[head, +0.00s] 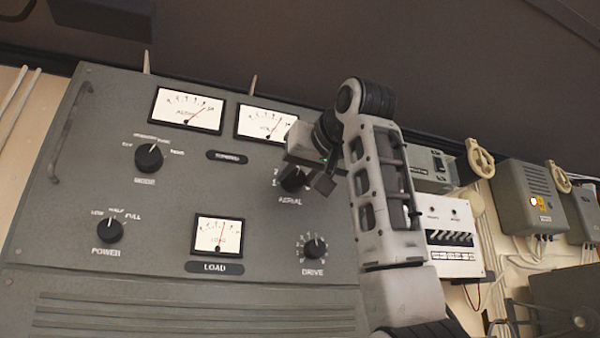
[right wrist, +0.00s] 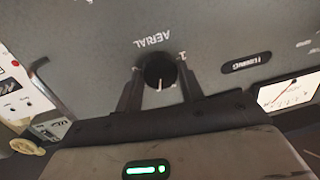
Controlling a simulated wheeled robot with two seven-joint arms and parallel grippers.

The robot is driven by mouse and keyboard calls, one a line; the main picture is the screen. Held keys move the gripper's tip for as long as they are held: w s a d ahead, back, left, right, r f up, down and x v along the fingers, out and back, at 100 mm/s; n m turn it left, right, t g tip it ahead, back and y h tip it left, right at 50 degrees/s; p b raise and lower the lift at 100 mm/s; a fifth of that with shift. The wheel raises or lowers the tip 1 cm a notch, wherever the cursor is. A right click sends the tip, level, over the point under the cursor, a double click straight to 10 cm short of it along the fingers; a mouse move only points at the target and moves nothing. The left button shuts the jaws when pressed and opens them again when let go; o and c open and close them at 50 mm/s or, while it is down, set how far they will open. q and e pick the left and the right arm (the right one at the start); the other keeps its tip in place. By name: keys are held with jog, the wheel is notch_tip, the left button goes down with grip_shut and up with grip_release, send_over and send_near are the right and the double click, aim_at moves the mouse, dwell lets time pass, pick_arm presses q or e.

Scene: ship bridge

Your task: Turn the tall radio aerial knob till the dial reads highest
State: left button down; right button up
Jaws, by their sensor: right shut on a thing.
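The tall grey radio (head: 130,200) fills the left of the head view. Its black aerial knob (head: 293,180) is partly hidden behind my right gripper (head: 318,178). In the right wrist view the aerial knob (right wrist: 160,72) sits between the two fingers of my right gripper (right wrist: 158,88), which is shut on it. A white pointer mark shows on the knob. The aerial dial (head: 187,110) at the upper left has its needle leaning right, toward the high end of the scale. My left gripper is not in view.
The mode knob (head: 148,158), power knob (head: 109,231), drive knob (head: 314,248) and load dial (head: 219,235) are on the same panel. A second upper dial (head: 265,124) is close to my gripper. Grey boxes (head: 530,195) and a white switch panel (head: 450,235) stand to the right.

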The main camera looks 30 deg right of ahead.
jog(key=o, duration=1)
jog(key=shift+c, duration=0.2)
jog(key=shift+s, duration=0.55)
pick_arm(q)
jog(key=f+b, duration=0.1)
jog(key=b, duration=0.1)
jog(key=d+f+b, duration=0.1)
jog(key=b, duration=0.1)
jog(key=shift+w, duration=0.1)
pick_arm(e)
jog(key=s+a+r, duration=0.1)
jog(key=s+a, duration=0.1)
jog(key=s, duration=1.2)
jog(key=shift+s+a, duration=0.15)
jog(key=shift+s, duration=0.2)
